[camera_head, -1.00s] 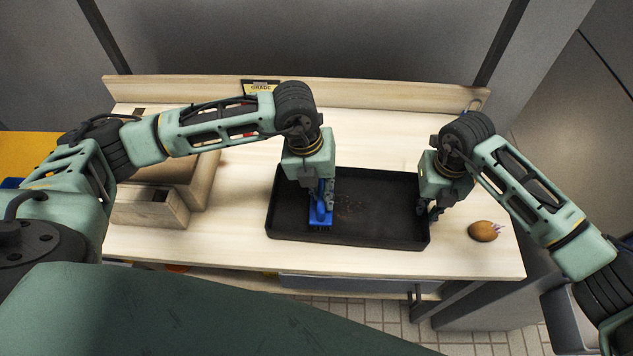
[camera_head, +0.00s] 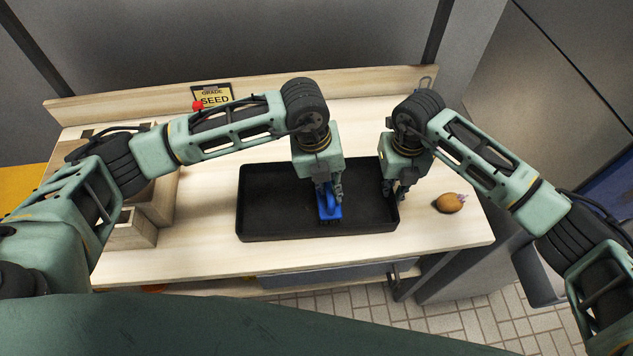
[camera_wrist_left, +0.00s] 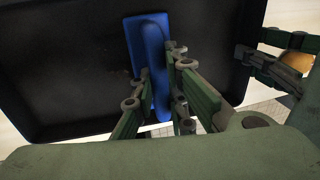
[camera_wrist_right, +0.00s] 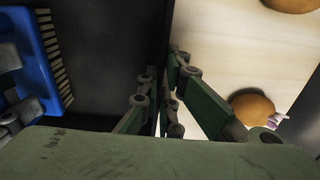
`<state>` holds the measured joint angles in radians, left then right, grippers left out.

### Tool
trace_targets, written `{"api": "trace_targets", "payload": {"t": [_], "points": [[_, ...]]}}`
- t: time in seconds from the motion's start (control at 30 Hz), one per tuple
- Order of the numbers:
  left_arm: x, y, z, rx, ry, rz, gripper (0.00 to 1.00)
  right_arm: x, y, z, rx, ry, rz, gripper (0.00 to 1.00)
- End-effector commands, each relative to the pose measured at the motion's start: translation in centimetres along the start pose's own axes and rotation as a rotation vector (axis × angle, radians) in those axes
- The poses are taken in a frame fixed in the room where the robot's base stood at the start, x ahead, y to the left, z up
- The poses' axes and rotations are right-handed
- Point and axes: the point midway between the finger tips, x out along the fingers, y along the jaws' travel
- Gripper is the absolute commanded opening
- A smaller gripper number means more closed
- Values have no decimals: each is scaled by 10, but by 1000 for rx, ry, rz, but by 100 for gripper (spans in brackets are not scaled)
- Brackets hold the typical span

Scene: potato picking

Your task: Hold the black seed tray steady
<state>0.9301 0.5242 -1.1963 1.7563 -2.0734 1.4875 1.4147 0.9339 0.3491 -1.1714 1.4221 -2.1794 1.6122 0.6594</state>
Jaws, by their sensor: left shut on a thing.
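The black seed tray (camera_head: 268,229) lies flat on the wooden bench. The handle also shows between the fingers in the left wrist view (camera_wrist_left: 158,70). My right gripper (camera_head: 401,192) is at the tray's right wall. A brown potato with a pale pink sprout (camera_head: 450,203) lies right of the tray.
The right wrist view shows another potato (camera_wrist_right: 291,4) at its top edge. Wooden boxes (camera_head: 131,232) stand left of the tray, partly behind my left arm. A sign reading SEED (camera_head: 212,97) stands at the back ledge. Bare bench lies in front of the tray.

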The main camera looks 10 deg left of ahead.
Motion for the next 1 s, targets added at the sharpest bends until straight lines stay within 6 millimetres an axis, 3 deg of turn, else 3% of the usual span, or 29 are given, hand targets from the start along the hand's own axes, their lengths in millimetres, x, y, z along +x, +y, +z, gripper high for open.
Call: {"api": "trace_targets", "payload": {"t": [0.2,1.0], "points": [[4,-21,-2,2,1,0,0,0,1,0,0,-1,1,0],[-11,55,2,-1,0,1,0,0,0,0,0,-1,0,0]]}}
